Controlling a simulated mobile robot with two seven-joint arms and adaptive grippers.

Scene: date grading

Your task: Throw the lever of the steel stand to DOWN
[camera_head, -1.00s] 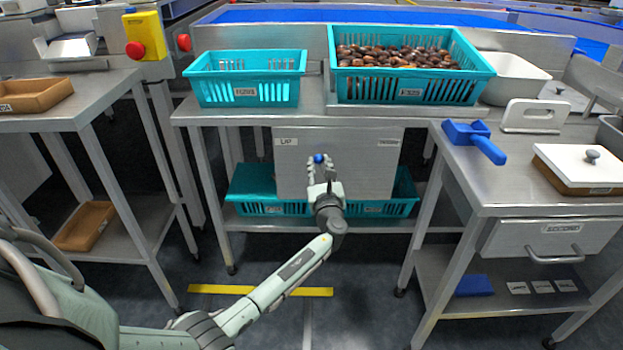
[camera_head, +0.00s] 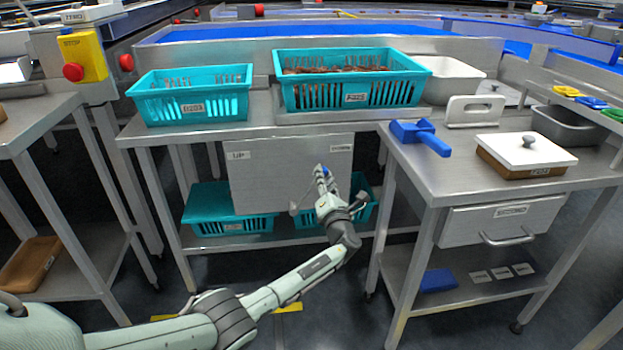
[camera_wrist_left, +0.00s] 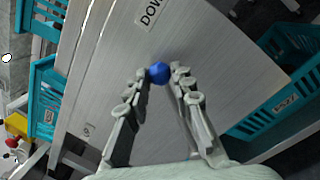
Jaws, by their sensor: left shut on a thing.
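The steel stand's upright plate (camera_head: 270,178) hangs below the middle table. Its UP label (camera_head: 238,155) is at the left, and a small label (camera_head: 340,149) is at the right, too small to read. In the left wrist view that end reads DOWN (camera_wrist_left: 150,13). The lever's blue knob (camera_wrist_left: 159,72) shows between my left fingertips, with its thin steel rod (camera_wrist_left: 177,110) running back between the fingers. My left gripper (camera_head: 324,176) is shut on the knob, at the right part of the plate, nearer DOWN than UP. My right gripper is out of view.
Teal baskets stand on the middle table, an emptier one (camera_head: 190,103) and one with dates (camera_head: 352,96). Another teal basket (camera_head: 215,225) is on the shelf below, behind the plate. The right table (camera_head: 455,180) has a drawer. Dark floor is clear in front.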

